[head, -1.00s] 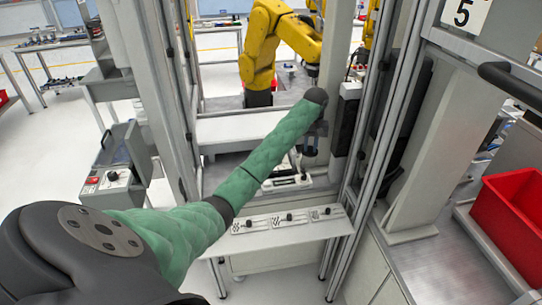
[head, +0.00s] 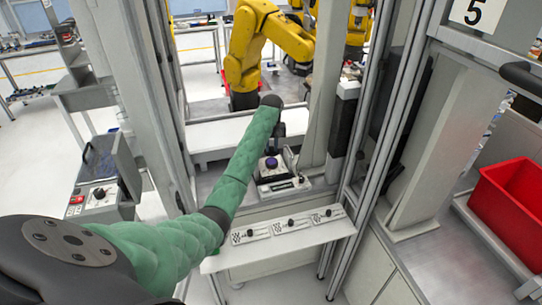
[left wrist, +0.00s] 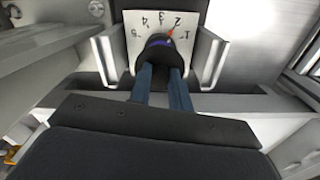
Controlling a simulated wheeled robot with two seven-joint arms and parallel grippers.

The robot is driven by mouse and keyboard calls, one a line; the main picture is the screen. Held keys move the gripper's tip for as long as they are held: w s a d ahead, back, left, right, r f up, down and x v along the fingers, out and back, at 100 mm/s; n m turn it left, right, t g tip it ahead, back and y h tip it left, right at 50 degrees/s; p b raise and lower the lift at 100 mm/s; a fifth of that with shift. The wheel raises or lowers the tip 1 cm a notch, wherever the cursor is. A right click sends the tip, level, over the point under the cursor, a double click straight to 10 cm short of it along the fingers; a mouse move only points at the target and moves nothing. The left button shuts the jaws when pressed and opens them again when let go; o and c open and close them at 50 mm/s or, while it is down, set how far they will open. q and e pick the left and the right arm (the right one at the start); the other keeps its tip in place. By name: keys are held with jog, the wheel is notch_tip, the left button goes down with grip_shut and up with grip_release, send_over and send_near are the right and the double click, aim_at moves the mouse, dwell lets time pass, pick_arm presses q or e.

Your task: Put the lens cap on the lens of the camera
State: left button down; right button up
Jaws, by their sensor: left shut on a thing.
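In the left wrist view, my left gripper (left wrist: 163,88) has its two blue-grey fingers shut on a dark round knob-like piece (left wrist: 158,42) with a blue band and an orange-red mark. Behind it is a pale plate (left wrist: 133,28) numbered 1 to 5. In the head view, a purple-topped round piece (head: 271,163) sits on a small grey device (head: 283,186) in the bay, below the end of my left arm. My left gripper is mostly hidden by that arm there. I cannot make out a camera, lens or lens cap. My right gripper is not in view.
A white shelf (head: 242,258) with several small knobs and checkered labels is in front of the device. Metal uprights (head: 363,150) flank the bay. A red bin (head: 512,200) is at the right, a yellow robot arm (head: 243,60) behind. A control box (head: 100,195) is at the left.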

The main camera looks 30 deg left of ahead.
aim_at(272, 151)
pick_arm(q)
jog(key=shift+a+f, duration=0.1)
jog(key=shift+f, duration=0.5)
notch_tip(272, 151, down, 3)
jog(key=shift+f, duration=0.2)
jog(key=shift+f, duration=0.15)
jog(key=c, duration=1.3)
grip_release()
jog(key=shift+r, duration=0.45)
notch_tip(272, 151, up, 10)
jog(key=shift+r, duration=0.7)
